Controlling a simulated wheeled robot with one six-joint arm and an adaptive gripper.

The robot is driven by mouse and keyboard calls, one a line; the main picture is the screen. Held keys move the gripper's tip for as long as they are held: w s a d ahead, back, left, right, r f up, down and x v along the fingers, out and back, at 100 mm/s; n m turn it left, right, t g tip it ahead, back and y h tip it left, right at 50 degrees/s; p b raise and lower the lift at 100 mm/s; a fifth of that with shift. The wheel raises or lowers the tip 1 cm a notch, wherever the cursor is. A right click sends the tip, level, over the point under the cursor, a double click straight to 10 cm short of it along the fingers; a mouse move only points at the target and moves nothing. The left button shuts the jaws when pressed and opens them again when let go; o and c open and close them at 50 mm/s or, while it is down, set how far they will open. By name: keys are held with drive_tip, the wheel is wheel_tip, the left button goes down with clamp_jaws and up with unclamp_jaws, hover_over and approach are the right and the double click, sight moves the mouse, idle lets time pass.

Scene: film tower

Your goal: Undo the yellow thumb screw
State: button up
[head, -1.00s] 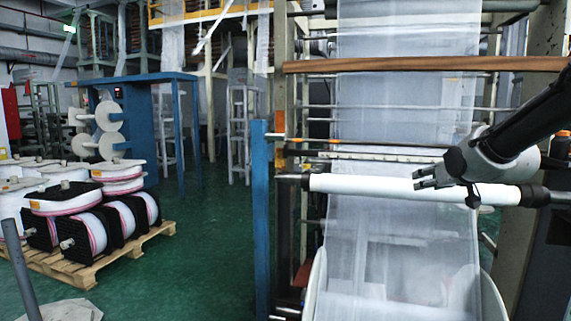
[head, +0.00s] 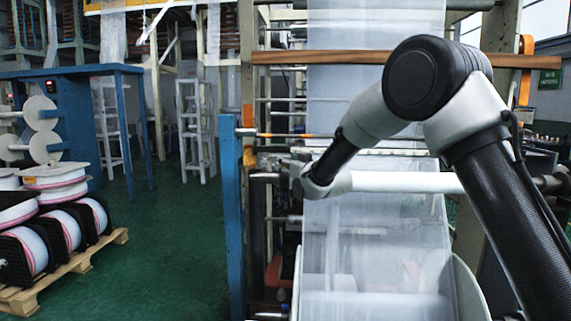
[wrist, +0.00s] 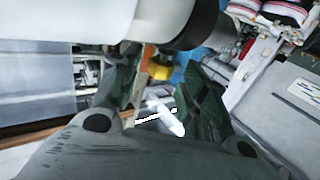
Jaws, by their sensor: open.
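In the wrist view, my gripper (wrist: 160,68) is open, with one dark green finger on each side and a gap between them. A small yellow part (wrist: 162,72), which looks like the yellow thumb screw, shows between and beyond the fingertips, beside an orange-brown strip (wrist: 146,62). It is partly hidden, and I see no contact with it. In the head view, my wrist is at the left end of the white roller (head: 400,182); my fingers there are too small and covered to make out. I cannot pick out the thumb screw in the head view.
The roller with its black end (wrist: 192,22) lies close along the top of the wrist view. A blue post (head: 232,215) stands left of my wrist. Film (head: 375,230) hangs below the roller. A pallet (head: 70,268) of spools stands left, with open green floor between.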

drive_tip(key=shift+w+a, duration=0.2)
drive_tip(key=shift+w, duration=0.25)
clamp_jaws()
drive_tip(key=shift+w+d+n+g+y, duration=0.1)
drive_tip(key=shift+d+n+g+y, duration=0.15)
drive_tip(key=shift+n+g+y, duration=0.55)
drive_tip(key=shift+a+n+g+y, duration=0.1)
drive_tip(key=shift+n+g+y, duration=0.7)
drive_tip(key=shift+y, duration=0.3)
unclamp_jaws()
